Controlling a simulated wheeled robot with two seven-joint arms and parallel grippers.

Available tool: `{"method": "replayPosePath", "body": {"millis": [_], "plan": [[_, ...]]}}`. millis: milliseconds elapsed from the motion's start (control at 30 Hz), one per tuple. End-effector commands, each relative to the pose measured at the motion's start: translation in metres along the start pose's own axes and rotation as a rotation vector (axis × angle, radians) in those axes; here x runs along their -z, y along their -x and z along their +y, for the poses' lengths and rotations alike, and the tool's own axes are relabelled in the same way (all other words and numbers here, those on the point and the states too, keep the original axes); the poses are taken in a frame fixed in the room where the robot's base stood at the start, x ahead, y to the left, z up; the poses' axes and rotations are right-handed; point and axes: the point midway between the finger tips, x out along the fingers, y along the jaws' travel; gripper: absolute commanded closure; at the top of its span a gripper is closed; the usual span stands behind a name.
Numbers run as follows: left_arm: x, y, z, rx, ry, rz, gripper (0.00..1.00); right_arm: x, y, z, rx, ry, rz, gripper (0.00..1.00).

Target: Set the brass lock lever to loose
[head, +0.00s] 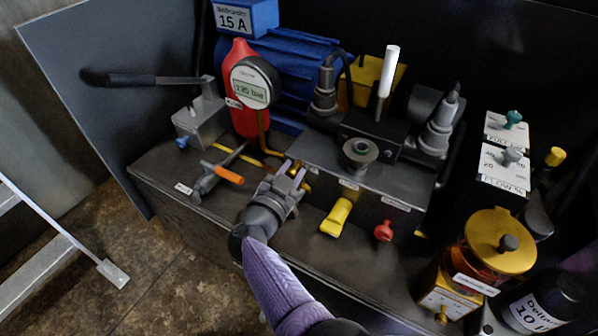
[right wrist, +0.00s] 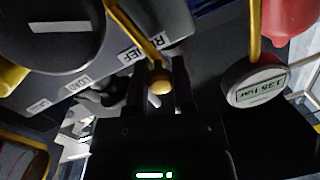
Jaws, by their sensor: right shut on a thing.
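The brass lock lever shows in the right wrist view, with its rounded brass end (right wrist: 160,84) between my right gripper's two dark fingers (right wrist: 160,74). Its thin brass stem runs up from there, beside a label that is partly covered. In the head view my right gripper (head: 295,174) is at the front left corner of the grey valve block (head: 325,174) and is shut on the lever. Only small brass bits show around the fingers there, so the lever's exact angle is hard to tell. My left gripper is not in view.
An orange-handled lever (head: 228,174) lies close to the left of my gripper. A yellow handle (head: 336,217) and a red knob (head: 383,231) stick out to the right. A round gauge (head: 252,84) and a red bottle (head: 240,118) stand behind. The bench's front left is clear.

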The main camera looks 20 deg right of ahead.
Motion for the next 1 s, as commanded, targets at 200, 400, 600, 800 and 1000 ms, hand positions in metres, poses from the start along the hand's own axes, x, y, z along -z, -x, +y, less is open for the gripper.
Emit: {"method": "replayPosePath", "body": {"millis": [200, 400, 600, 800, 1000], "plan": [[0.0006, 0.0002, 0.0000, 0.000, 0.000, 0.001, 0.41, -0.0052, -0.0001, -0.0062, -0.007, 0.094, -0.011, 1.00], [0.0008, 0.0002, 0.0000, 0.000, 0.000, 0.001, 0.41, -0.0069, -0.0007, -0.0085, -0.011, 0.135, -0.013, 1.00], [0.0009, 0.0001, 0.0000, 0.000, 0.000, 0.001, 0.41, -0.0074, -0.0008, -0.0087, -0.012, 0.146, -0.014, 1.00], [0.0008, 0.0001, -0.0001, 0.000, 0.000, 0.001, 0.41, -0.0074, -0.0009, -0.0085, -0.013, 0.145, -0.014, 1.00], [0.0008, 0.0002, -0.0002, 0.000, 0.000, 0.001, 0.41, -0.0069, -0.0010, -0.0087, -0.013, 0.144, -0.013, 0.35]]}}
